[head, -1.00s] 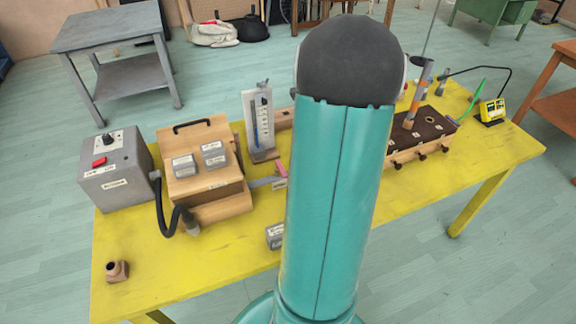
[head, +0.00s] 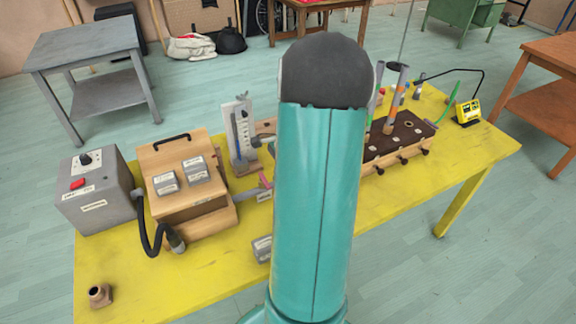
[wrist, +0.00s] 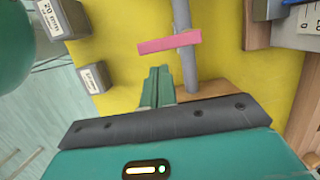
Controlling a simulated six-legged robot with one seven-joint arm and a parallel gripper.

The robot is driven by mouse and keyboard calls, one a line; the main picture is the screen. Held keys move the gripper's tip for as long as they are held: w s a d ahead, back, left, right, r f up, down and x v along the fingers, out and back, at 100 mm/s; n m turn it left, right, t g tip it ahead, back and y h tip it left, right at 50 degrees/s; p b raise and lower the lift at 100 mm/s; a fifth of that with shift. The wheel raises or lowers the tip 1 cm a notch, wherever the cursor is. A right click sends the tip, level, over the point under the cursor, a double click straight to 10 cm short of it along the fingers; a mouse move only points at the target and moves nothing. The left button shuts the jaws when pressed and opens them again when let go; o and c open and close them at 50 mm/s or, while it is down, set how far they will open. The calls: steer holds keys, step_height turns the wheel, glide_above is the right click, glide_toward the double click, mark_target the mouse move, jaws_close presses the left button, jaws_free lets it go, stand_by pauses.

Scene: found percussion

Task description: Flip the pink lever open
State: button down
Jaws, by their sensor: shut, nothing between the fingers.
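The pink lever (wrist: 168,42) lies crosswise over a grey pipe (wrist: 188,75) in the wrist view. In the head view a small part of the pink lever (head: 265,180) shows just left of my arm, right of the wooden box. My gripper (wrist: 158,72) is shut and empty. Its fingertips point toward the lever and sit just below it in the wrist picture, beside the pipe; I cannot tell whether they touch. In the head view my arm hides the gripper.
A grey block labelled 20 mm (wrist: 62,18) and a smaller grey block (wrist: 95,78) stand left of the lever. A wooden part (wrist: 258,30) is to the right. The wooden box (head: 180,150) and grey control box (head: 98,195) stand on the yellow table (head: 200,270).

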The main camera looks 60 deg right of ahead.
steer(key=shift+w+a, duration=0.25)
steer(key=shift+a, duration=0.15)
